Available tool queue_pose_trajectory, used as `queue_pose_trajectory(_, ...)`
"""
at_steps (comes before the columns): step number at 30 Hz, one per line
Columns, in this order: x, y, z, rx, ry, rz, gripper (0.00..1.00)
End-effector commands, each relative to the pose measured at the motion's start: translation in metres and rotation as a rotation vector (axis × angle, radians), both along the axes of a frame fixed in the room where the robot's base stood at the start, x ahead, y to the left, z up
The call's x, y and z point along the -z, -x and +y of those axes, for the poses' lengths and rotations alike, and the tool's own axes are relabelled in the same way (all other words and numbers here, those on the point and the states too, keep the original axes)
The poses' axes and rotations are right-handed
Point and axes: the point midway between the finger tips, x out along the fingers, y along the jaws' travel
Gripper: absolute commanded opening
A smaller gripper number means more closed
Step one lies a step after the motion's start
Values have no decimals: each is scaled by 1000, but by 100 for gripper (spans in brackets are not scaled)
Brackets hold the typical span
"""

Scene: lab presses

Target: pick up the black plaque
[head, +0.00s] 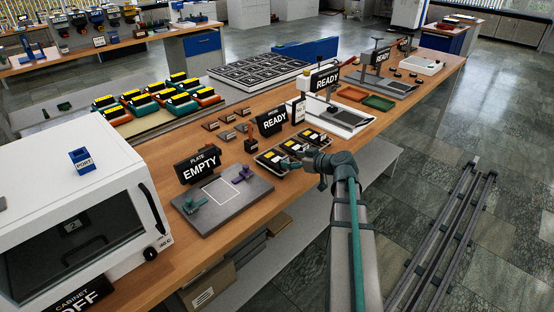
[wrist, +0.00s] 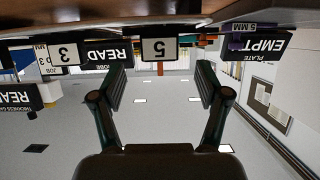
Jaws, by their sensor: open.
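A READY sign (head: 272,122) stands behind the tray. A white cabinet (head: 95,178) fills the left end. Small brown wedges (head: 227,136) sit behind the tray.

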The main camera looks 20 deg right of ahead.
Motion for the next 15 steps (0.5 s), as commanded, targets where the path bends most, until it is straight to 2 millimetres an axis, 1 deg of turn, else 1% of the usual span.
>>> queue_pose_trajectory(5,1,-11,3,0,1,0,75)
queue_pose_trajectory(12,12,-40,14,-1,-1,1,75)
queue_pose_trajectory(15,16,-46,17,-1,-1,1,75)
